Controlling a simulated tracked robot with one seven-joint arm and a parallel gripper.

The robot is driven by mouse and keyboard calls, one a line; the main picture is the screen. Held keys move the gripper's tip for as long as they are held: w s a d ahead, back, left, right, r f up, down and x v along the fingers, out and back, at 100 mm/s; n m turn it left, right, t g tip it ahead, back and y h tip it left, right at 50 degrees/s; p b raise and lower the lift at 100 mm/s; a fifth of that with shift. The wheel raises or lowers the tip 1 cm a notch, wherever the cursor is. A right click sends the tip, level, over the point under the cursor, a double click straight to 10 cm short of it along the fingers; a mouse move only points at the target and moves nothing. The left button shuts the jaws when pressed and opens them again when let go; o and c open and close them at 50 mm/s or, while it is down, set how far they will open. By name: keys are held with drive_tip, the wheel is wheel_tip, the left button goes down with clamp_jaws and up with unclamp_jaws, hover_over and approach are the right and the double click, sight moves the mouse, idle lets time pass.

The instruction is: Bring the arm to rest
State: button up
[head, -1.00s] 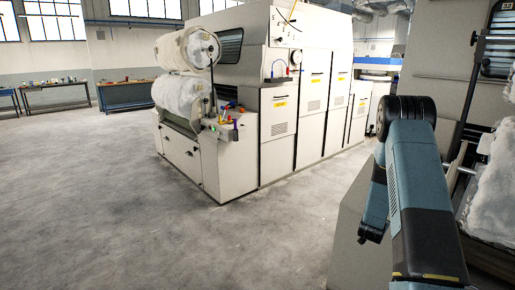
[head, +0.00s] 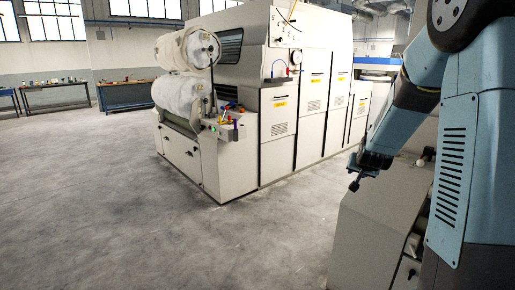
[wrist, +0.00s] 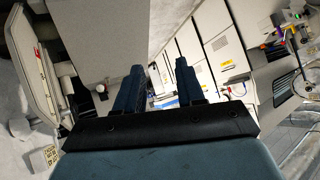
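My arm rises at the right edge of the head view and bends down to the left. My gripper (head: 355,178) hangs at its end, in front of the grey machine panel at the right. In the wrist view the two fingers of my gripper (wrist: 159,66) stand apart with nothing between them. The gripper is open and holds nothing. Its fingertips look small and dark in the head view.
A large cream carding machine (head: 306,120) with white fibre rolls (head: 180,93) stands mid-view. Another machine housing (head: 372,235) is close beside my arm at the right. Workbenches (head: 125,97) line the far wall. The concrete floor (head: 100,210) at left is clear.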

drive_tip(key=s+a+r+n+g+y, duration=0.1)
drive_tip(key=s+a+r, duration=0.3)
drive_tip(key=s, duration=0.4)
drive_tip(key=s+a+r+n+g+y, duration=0.1)
drive_tip(key=s+a+r+n, duration=0.2)
drive_tip(key=s, duration=0.6)
drive_tip(key=s+a+r+g, duration=0.1)
drive_tip(key=s+a+r, duration=0.35)
drive_tip(key=s, duration=0.35)
drive_tip(key=s+r+n+g, duration=0.1)
drive_tip(key=s, duration=1.1)
